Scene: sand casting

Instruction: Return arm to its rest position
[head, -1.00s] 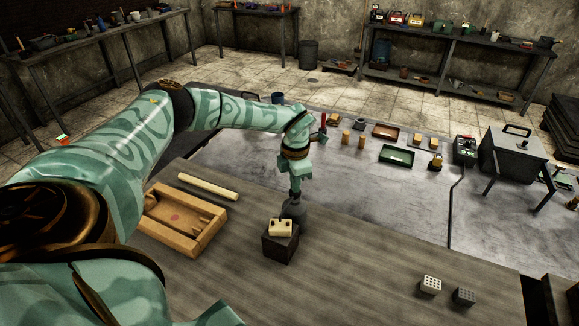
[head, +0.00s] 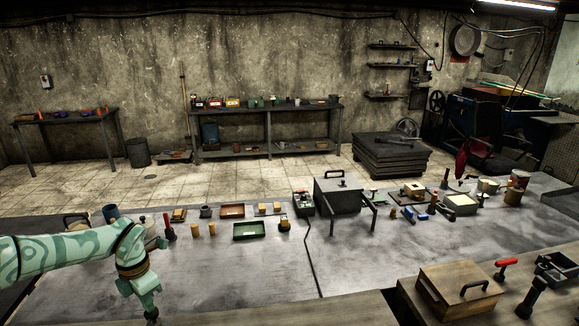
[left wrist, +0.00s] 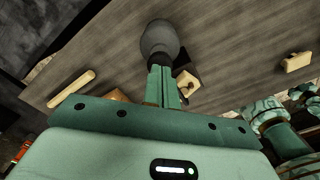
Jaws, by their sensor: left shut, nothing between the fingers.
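My left gripper (head: 150,306) is at the lower left of the head view, pointing down, above the near table. In the left wrist view its fingers (left wrist: 163,85) are together. A dark grey rounded thing (left wrist: 160,40) shows just beyond the fingertips. I cannot tell whether it touches them. A cream block (left wrist: 187,82) with a hole sits on a dark block beside the fingers.
A cream rod (left wrist: 70,90) and another pale block (left wrist: 297,62) lie on the wooden table (left wrist: 225,40). The metal table (head: 265,280) carries a green tray (head: 249,231) and a grey box (head: 338,192). A wooden box (head: 459,290) stands at lower right.

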